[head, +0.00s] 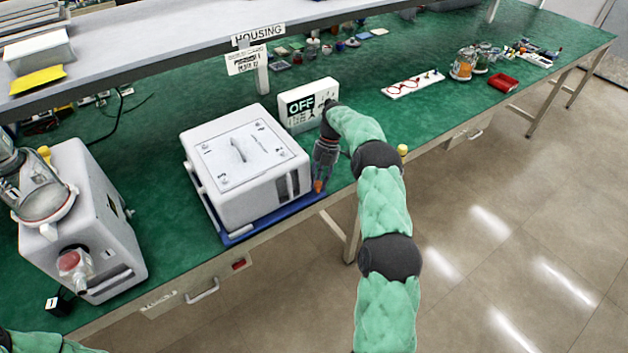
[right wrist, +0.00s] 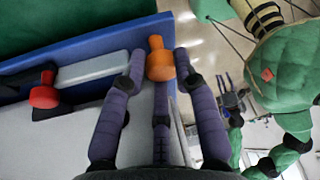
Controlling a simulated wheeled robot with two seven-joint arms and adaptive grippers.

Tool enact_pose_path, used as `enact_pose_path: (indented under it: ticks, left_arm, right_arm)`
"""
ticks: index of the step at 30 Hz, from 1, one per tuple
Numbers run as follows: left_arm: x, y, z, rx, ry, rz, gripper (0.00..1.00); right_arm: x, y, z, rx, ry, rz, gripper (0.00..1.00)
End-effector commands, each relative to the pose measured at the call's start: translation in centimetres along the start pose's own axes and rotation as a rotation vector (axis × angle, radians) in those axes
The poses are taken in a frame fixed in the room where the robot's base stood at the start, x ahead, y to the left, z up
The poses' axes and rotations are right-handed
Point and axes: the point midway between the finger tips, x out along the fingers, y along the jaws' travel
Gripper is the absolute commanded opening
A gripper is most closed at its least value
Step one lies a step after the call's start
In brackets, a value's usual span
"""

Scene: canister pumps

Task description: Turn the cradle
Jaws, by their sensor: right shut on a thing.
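The cradle is a blue base (head: 262,228) on the green bench, with a white box-shaped housing (head: 245,165) sitting on it. My right gripper (head: 321,172) points down at the right side of the housing. Its fingers are closed around an orange knob (head: 318,186) near the cradle's right corner. In the right wrist view, the orange knob (right wrist: 160,62) stands between the purple fingers, beside the blue cradle edge (right wrist: 85,60). A red knob (right wrist: 43,97) and a grey bar (right wrist: 95,70) lie along that edge. My left gripper is out of view; only a bit of green arm shows at bottom left.
A white sign box reading OFF (head: 308,104) stands just behind my right gripper. A white pump with a glass canister (head: 85,225) stands at left. A shelf (head: 190,40) overhangs the back. Glass jars (head: 463,65) and a red tray (head: 503,82) sit far right.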

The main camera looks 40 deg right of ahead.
Motion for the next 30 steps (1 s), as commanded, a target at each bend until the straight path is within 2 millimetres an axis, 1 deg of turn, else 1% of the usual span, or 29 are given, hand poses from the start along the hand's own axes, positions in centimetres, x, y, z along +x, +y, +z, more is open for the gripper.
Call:
enact_pose_path:
  ticks: [2,17,18,20,30]
  left_arm:
    - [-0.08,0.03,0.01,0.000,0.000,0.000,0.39]
    - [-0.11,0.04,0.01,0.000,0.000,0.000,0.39]
    - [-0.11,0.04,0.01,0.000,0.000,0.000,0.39]
    - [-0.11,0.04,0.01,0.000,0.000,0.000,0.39]
    - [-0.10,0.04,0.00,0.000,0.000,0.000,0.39]
  right_arm:
    - [-0.34,-0.16,0.26,-0.004,-0.004,0.001,0.00]
    - [-0.40,-0.28,0.41,-0.011,-0.005,-0.002,0.00]
    - [-0.40,-0.28,0.41,-0.011,-0.005,-0.002,0.36]
    - [-0.39,-0.28,0.41,-0.011,-0.005,-0.002,0.51]
    - [-0.27,-0.25,0.34,-0.011,-0.002,-0.004,0.51]
